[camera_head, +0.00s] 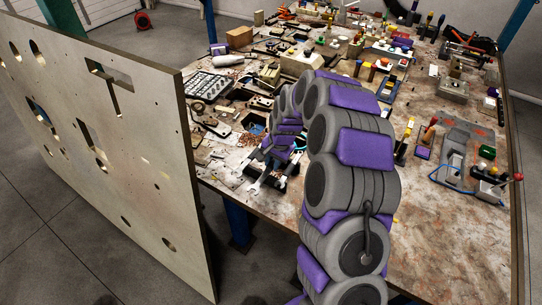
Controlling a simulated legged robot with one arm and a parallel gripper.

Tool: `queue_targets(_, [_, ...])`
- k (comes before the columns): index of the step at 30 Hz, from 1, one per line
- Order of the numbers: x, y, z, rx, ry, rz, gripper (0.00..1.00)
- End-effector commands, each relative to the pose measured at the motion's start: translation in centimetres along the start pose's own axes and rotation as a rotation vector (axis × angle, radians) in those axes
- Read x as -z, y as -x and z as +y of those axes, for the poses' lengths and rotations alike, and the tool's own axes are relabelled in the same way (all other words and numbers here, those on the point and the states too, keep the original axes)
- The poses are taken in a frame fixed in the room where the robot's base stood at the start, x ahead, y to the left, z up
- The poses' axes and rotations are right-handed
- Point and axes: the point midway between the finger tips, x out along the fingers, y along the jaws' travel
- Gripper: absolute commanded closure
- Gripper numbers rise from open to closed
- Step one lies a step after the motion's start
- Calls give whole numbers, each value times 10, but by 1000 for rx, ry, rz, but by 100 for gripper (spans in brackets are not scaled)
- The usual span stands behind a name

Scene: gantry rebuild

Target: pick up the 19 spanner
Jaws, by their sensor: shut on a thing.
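My gripper (270,172) is at the near left edge of the workbench, low over its top, at the end of my purple and grey arm. It is small in view and partly covered by the arm, and it is shut on a spanner. Pale metal spanner ends (253,188) show just below and beside the gripper, close to the bench edge. No size mark can be read, so I cannot tell by sight which one is the 19 spanner. The contact between the fingers and the spanner is hidden.
The workbench (450,250) is crowded with tools and parts at the back and left; its near right is clear. A large upright panel with holes (110,150) stands close on the left. A grey tool tray (468,150) lies at right. A cardboard box (239,37) stands behind.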

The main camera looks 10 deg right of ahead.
Motion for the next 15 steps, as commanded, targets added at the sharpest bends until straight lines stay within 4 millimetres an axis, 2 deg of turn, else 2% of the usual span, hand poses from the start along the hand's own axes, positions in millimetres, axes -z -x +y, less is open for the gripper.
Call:
queue_targets(9, [-47,15,40,-3,-1,-4,100])
queue_targets(15, [-70,22,60,-3,0,-2,100])
